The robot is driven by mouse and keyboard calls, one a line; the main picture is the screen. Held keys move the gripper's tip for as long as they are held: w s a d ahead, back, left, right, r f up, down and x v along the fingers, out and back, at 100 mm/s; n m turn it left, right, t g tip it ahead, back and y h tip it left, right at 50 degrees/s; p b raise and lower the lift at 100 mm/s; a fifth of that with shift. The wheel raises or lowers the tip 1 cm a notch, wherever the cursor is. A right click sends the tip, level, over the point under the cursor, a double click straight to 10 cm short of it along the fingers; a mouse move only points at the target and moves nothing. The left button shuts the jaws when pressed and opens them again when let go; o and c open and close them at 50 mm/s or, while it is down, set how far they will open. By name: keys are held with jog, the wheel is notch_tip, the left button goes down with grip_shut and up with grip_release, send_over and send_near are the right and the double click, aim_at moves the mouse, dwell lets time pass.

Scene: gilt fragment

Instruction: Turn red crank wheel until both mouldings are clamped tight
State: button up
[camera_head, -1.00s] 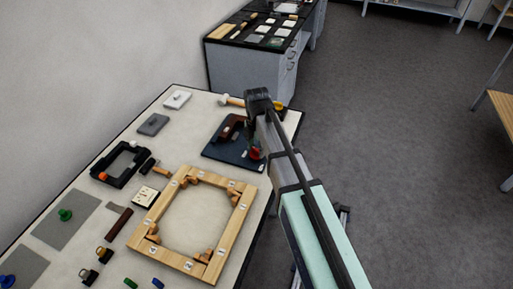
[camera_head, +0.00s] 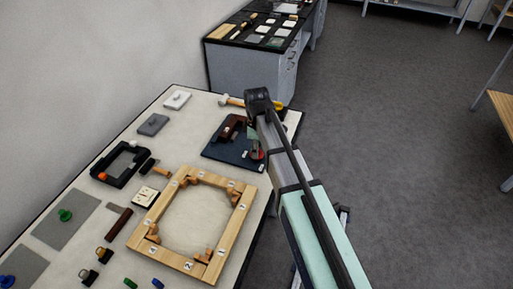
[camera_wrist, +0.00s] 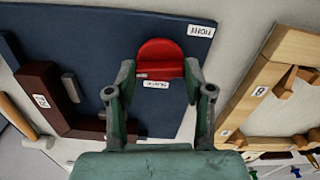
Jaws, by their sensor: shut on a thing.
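The red crank wheel (camera_wrist: 160,52) is in the upper middle of the wrist view, on a dark blue board (camera_wrist: 110,40). In the head view the wheel (camera_head: 258,155) is partly hidden by my arm. My gripper (camera_wrist: 160,70) is shut on the wheel, one finger on each side of it. A dark red-brown moulding (camera_wrist: 42,85) with a white label stands on the board left of the wheel, beside a grey block (camera_wrist: 71,88). It also shows in the head view (camera_head: 228,127). A second moulding cannot be made out clearly; I cannot tell how tight the clamp is.
A light wooden frame (camera_head: 152,217) with numbered labels lies nearer on the white table. A mallet (camera_head: 232,100) lies behind the board. A black frame-shaped tool (camera_head: 104,172) and several small parts lie on the left. Open floor (camera_head: 400,150) is to the right.

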jog(key=m, duration=0.4)
jog(key=shift+s+m, duration=0.1)
jog(key=shift+m, duration=0.3)
jog(key=m, duration=0.3)
jog(key=shift+f+m, duration=0.1)
jog(key=shift+m, duration=0.2)
jog(key=m, duration=1.2)
jog(key=shift+m, duration=0.3)
jog(key=m, duration=0.3)
jog(key=shift+m, duration=0.4)
jog(key=m, duration=0.4)
jog(key=shift+m, duration=1.7)
